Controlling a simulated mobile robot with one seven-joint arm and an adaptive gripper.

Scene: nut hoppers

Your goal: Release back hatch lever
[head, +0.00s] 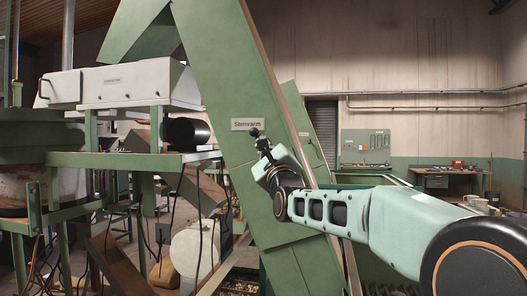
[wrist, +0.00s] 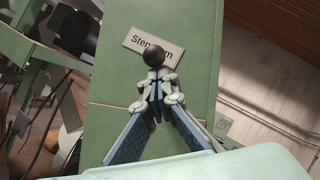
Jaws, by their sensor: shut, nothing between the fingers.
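A black ball knob (wrist: 153,55), which looks like the end of a lever, stands in front of the green sloping chute in the wrist view. It also shows in the head view (head: 254,132), just below the chute's label. My gripper (wrist: 156,88) is shut, its fingers converging right below the knob; it shows small and dark in the head view (head: 264,147). The knob lies just beyond the fingertips, not between them. I cannot tell whether they touch. The lever's shaft and any hatch edge are hidden behind my gripper.
The green chute (head: 215,75) rises steeply, with a white label (head: 258,124) on its face. A green-framed machine with a pale housing (head: 135,85) stands left, with hanging cables below. A workbench (head: 450,172) is far back right. Open air lies right of the chute.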

